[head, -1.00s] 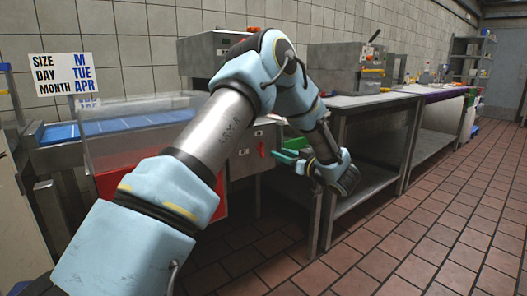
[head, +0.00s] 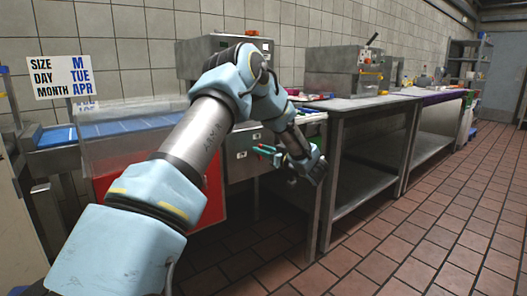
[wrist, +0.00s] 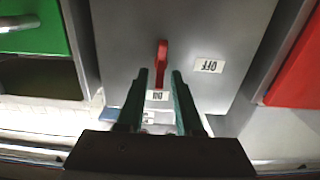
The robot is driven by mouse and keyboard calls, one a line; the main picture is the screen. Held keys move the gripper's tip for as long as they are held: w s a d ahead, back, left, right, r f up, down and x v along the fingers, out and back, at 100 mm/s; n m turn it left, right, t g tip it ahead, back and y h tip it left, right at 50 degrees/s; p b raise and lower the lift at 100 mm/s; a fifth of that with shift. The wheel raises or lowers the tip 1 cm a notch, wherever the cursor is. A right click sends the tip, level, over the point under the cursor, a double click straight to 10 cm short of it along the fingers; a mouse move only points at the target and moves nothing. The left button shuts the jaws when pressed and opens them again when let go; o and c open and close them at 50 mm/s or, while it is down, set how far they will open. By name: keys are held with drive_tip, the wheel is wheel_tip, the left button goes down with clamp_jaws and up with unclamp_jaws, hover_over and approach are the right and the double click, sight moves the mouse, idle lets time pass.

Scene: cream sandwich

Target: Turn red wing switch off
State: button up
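The red wing switch (wrist: 161,54) is on a grey metal panel (wrist: 120,30) in the wrist view. Its lever lies lengthwise in the picture, with its near end beside an upside-down "ON" label (wrist: 157,95). An upside-down "OFF" label (wrist: 209,65) is to its right. My gripper (wrist: 160,72) has green fingers, apart, one on each side of the lever's near end. Gaps show on both sides; contact cannot be told. In the head view my gripper (head: 266,151) is in front of the grey control box (head: 238,166), and the switch is hard to make out there.
A red panel (wrist: 292,70) is to the right in the wrist view, and a green part (wrist: 35,25) with a handle to the left. In the head view a steel table (head: 358,104) stands right of the box. The tiled floor (head: 400,240) at right is clear.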

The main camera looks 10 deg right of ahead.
clamp_jaws()
drive_tip(key=shift+n, duration=0.3)
idle(0.3)
drive_tip(key=n+b, duration=0.4)
drive_tip(key=f+n+b, duration=0.1)
drive_tip(key=n+b, duration=0.3)
drive_tip(key=a+n+b, duration=0.1)
drive_tip(key=n+b, duration=0.2)
drive_tip(key=n, duration=0.1)
drive_tip(key=shift+s+a+f+n+b, duration=0.1)
drive_tip(key=shift+s+f+n+b, duration=0.2)
drive_tip(key=shift+s+f+b, duration=0.1)
drive_tip(key=n+b, duration=0.3)
drive_tip(key=b, duration=0.1)
drive_tip(key=shift+n, duration=0.3)
drive_tip(key=shift+n+b, duration=0.5)
drive_tip(key=shift+b, duration=0.2)
